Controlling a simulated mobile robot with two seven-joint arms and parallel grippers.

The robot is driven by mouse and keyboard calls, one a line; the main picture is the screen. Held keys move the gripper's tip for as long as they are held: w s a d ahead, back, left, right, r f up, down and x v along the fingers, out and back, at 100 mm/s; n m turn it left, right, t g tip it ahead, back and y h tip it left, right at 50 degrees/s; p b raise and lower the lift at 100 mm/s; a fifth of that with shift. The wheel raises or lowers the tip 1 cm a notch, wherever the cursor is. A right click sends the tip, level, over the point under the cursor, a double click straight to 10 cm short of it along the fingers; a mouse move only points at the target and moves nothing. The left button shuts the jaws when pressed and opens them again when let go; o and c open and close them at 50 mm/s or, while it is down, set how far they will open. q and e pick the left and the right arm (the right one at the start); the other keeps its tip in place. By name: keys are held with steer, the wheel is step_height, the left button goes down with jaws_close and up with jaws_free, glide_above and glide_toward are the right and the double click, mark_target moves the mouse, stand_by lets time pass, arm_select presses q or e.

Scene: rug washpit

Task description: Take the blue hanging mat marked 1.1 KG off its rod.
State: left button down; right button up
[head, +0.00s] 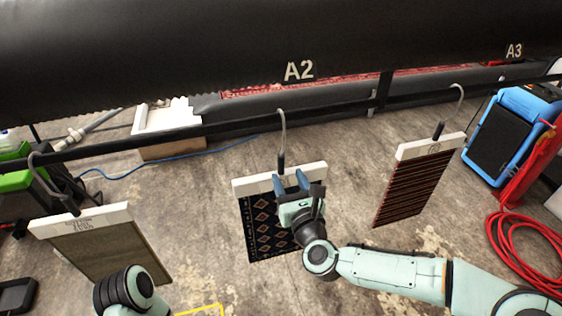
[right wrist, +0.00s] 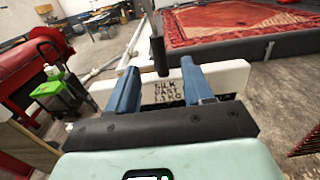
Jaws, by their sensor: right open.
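The mat marked 1.1 KG is the middle one: a dark blue patterned mat (head: 260,228) below a white header bar (head: 252,185). It hangs upright by a grey hook (head: 282,132) with a black stem from the black rod (head: 225,126). In the right wrist view the bar (right wrist: 228,78) reads "SILK", "FAST" and "1.1 KG". My right gripper (head: 290,180) is open in front of the bar. Its two blue fingers frame the label and stem (right wrist: 158,50) in the wrist view; contact cannot be told. The gripper and wrist hide part of the mat. My left gripper is out of view.
A brown mat (head: 95,248) hangs at left and a striped red-brown mat (head: 410,185) at right. A large black roller marked A2 (head: 299,71) spans the top. A blue-framed case (head: 500,140) and red hose (head: 530,245) lie at right.

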mark_target(282, 164)
steer(key=shift+w+a+r+p, duration=0.1)
steer(key=shift+w+a+p, duration=0.2)
steer(key=shift+w, duration=0.4)
steer(key=shift+x, duration=2.55)
jaws_close()
steer(key=shift+r, duration=0.15)
